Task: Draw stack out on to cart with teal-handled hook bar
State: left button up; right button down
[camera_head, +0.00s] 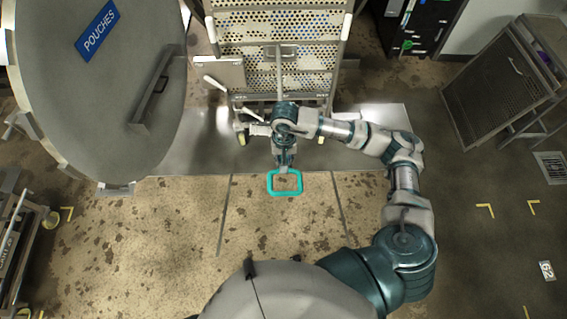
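The hook bar has a teal loop handle (285,182) at its near end. Its grey shaft (280,68) runs away over the perforated metal stack (313,62) to a short crosspiece at the far end. Whether the crosspiece is hooked on the stack is unclear. My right gripper (284,164) is at the handle's far edge and appears shut on the bar there; its fingers are partly hidden by the wrist. The stack stands top centre in a wheeled cart frame (345,27) with white-ended posts. My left gripper is not in view.
A large round door (98,130) with a blue POUCHES sign stands open at left. A second low cart (12,245) is at the left edge. A grey cabinet (505,85) stands at right, a dark panel (412,25) at the back.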

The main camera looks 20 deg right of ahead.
jog(key=shift+r, duration=0.35)
jog(key=shift+r, duration=0.2)
jog(key=shift+t, duration=0.7)
jog(key=shift+r+p, duration=0.75)
jog(key=shift+r, duration=2)
